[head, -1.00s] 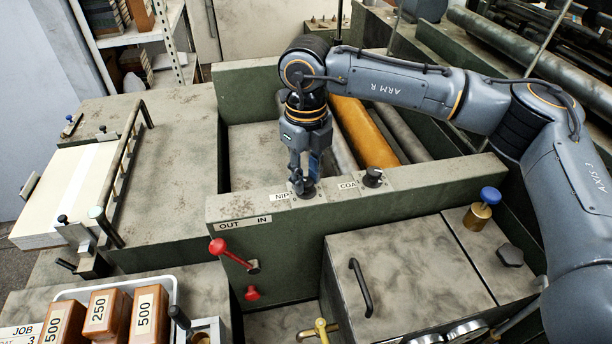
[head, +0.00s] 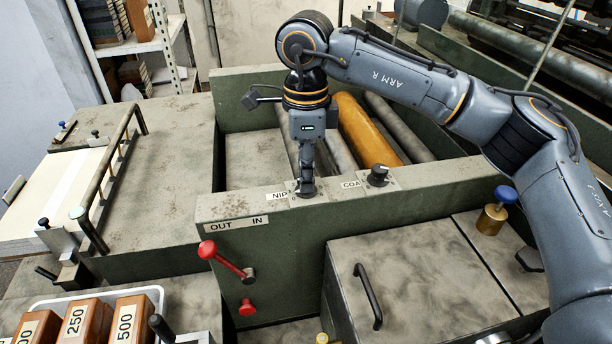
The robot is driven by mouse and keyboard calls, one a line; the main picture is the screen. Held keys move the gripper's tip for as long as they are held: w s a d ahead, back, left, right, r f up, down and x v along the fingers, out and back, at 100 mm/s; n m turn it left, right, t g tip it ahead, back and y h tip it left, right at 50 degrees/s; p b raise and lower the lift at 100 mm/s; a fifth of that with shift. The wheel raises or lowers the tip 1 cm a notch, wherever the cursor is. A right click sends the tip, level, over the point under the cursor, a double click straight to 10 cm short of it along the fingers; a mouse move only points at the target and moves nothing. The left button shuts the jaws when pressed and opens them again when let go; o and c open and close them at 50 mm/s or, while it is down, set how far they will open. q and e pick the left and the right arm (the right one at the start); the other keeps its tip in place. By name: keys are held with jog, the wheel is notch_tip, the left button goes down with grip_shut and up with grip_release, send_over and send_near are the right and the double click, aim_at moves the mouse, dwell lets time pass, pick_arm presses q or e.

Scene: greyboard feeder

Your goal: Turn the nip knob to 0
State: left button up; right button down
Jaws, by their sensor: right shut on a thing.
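The dark nip knob (head: 306,194) sits on top of the green machine wall, just right of the NIP label (head: 279,196). My right gripper (head: 306,186) points straight down over it and is shut on the knob. Its fingers are seen edge-on, one behind the other, and hide most of the knob. The knob's pointer and the scale mark it is at cannot be made out. My left gripper is not in view.
A second black knob (head: 378,175) stands close on the right by the COA label. A red lever (head: 225,260) sticks out from the front wall below the OUT/IN plate. An orange roller (head: 365,130) lies behind the wall.

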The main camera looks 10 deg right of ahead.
jog(key=shift+n+b, duration=0.55)
jog(key=shift+n, duration=1.75)
jog(key=c, duration=1.1)
grip_release()
jog(key=shift+o, duration=0.2)
jog(key=shift+r, duration=0.1)
notch_tip(320, 180, up, 12)
